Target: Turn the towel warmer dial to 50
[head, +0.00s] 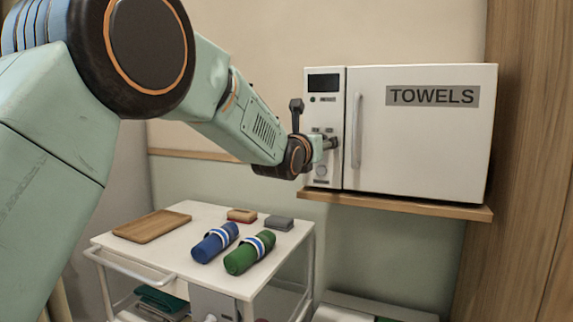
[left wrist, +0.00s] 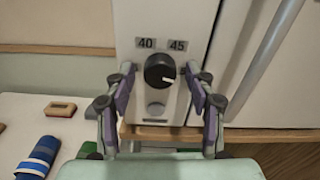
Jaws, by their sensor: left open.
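The towel warmer (head: 420,140) is a white cabinet marked TOWELS on a wooden shelf. Its black round dial (left wrist: 159,70) sits on the narrow left panel, below labels 40 and 45. The dial's white mark points right and slightly down. My left gripper (left wrist: 160,72) is open, with one fingertip on each side of the dial and a gap to each. In the head view the left gripper (head: 327,142) is at the panel and hides the dial. My right gripper is not in view.
A vertical door handle (head: 357,130) stands close right of the panel. A pale round button (left wrist: 157,108) is below the dial. The shelf edge (head: 400,203) runs underneath. A white cart (head: 185,255) below holds a wooden tray (head: 152,225), a blue towel (head: 215,242) and a green towel (head: 250,252).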

